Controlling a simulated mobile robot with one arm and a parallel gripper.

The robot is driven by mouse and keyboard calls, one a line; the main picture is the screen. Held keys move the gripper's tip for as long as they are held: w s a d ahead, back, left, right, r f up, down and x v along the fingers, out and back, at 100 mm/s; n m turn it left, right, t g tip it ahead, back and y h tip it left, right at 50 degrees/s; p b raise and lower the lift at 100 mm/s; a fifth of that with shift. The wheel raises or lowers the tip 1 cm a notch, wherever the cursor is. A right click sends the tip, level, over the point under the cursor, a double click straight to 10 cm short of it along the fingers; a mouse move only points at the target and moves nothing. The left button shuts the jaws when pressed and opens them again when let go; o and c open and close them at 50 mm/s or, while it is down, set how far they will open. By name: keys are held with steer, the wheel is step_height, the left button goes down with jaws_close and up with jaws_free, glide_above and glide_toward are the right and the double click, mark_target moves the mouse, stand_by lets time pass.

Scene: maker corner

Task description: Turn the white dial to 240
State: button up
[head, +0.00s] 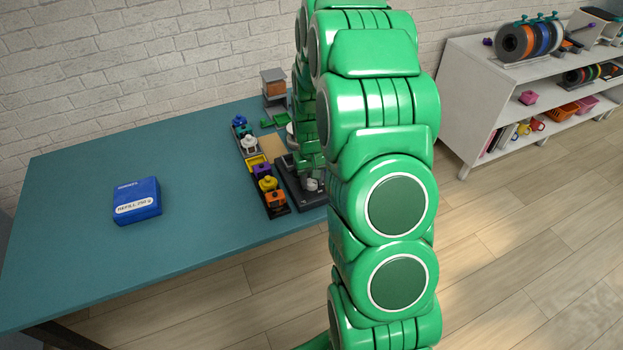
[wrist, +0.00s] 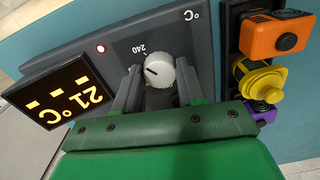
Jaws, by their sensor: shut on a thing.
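The white dial (wrist: 160,70) sits on a dark grey control panel (wrist: 190,40) in the wrist view. It carries a short dark pointer mark on its face, and the printed 240 (wrist: 138,50) shows upside down just beyond its rim. My gripper (wrist: 158,76) has one grey finger on each side of the dial and is shut on it. A display (wrist: 60,95) beside it shows dashes and 21°C in yellow. In the head view, the dial (head: 312,184) is a small pale spot on the dark device, and my green arm hides much of the surroundings.
A rack of coloured parts, including an orange block (wrist: 275,38) and a yellow piece (wrist: 262,78), stands close by. A blue refill box (head: 137,203) lies on the table (head: 75,255), whose left part is mostly clear.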

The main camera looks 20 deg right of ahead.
mark_target(311, 182)
steer(key=shift+m, duration=0.5)
steer(key=o, duration=1.1)
steer(key=shift+c, duration=0.2)
step_height(311, 182, up, 7)
steer(key=shift+w+r, duration=0.1)
steer(key=shift+r, duration=0.3)
